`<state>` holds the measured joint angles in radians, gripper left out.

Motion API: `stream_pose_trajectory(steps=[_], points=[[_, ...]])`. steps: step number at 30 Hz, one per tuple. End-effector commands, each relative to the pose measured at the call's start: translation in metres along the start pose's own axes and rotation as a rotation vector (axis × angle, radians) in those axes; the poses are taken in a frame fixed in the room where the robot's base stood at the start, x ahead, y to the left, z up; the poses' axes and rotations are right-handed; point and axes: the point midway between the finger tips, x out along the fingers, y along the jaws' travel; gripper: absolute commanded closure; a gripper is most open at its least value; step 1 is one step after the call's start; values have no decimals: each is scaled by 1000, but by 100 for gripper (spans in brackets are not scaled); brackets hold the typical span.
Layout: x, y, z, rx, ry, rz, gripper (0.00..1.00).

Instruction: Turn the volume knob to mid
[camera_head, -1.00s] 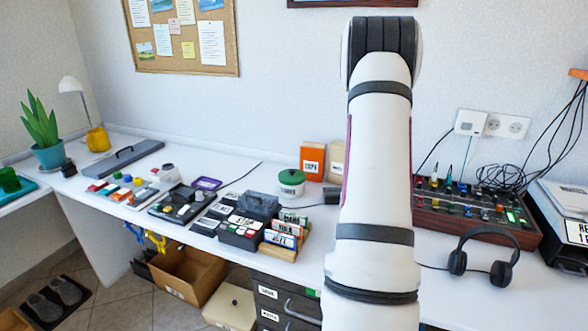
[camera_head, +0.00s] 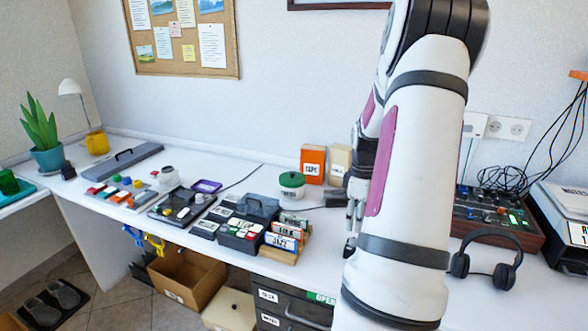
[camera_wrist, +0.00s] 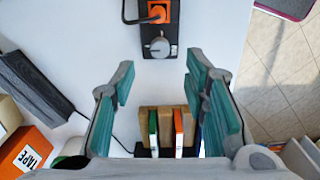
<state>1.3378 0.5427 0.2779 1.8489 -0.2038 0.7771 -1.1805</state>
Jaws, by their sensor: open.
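A grey round knob (camera_wrist: 159,47) sits on a small black panel (camera_wrist: 147,32) in the upper middle of the wrist view. Its pointer is too small to read, and no label on it is readable. An orange part (camera_wrist: 156,12) with a dark cable sits just beyond the knob on the same panel. My gripper (camera_wrist: 159,88) is open and empty, its teal-padded fingers spread wide, with the knob ahead between them and apart from them. In the head view my gripper (camera_head: 352,222) shows partly beside my arm, which hides the knob and panel.
A wooden rack with upright cases (camera_wrist: 178,128) shows between the fingers, low in the wrist view. An orange TAPE box (camera_head: 313,163) and green-lidded jar (camera_head: 292,182) stand behind. A mixer (camera_head: 495,216) and headphones (camera_head: 486,262) lie right. White desk surrounds the panel.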

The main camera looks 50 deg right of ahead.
Motion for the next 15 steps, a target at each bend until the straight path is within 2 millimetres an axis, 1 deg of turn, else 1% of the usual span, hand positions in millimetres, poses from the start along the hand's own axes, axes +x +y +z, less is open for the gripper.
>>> stream_pose_trajectory(steps=[1, 3, 11, 15], points=[[-11, 0, 0, 0, 0, 3, 59], [-24, 1, 0, 1, 0, 4, 59], [-70, 1, 0, 2, 0, 4, 59], [-85, -14, -16, 2, -6, 14, 59]])
